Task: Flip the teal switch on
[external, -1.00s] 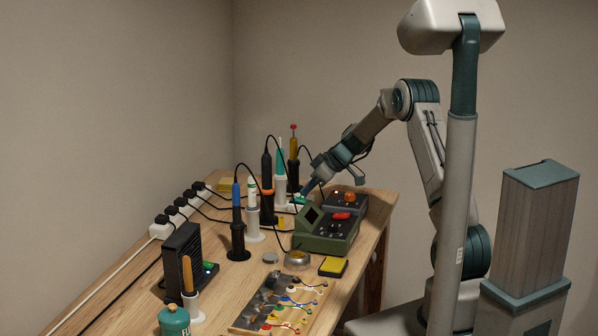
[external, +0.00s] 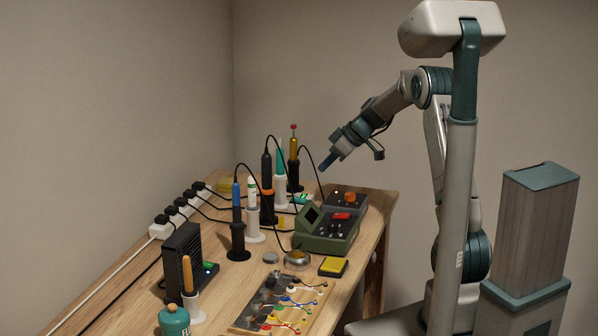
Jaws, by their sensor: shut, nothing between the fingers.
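A small white unit with a teal-green part (external: 302,198), which looks like the teal switch, sits on the bench behind the green soldering station. It is partly hidden by the station and the iron stands, and too small to tell which way the switch is set. My gripper (external: 325,165) is shut and empty, pointing down and left. It hangs in the air above the back of the bench, up and to the right of the teal part and apart from it.
The green station (external: 325,240) and a dark box with an orange knob (external: 346,203) stand near the right bench edge. Upright irons with cables (external: 267,190) crowd the left. A black fan unit (external: 183,262) with a green-lit part stands nearer. Air above the bench's right is clear.

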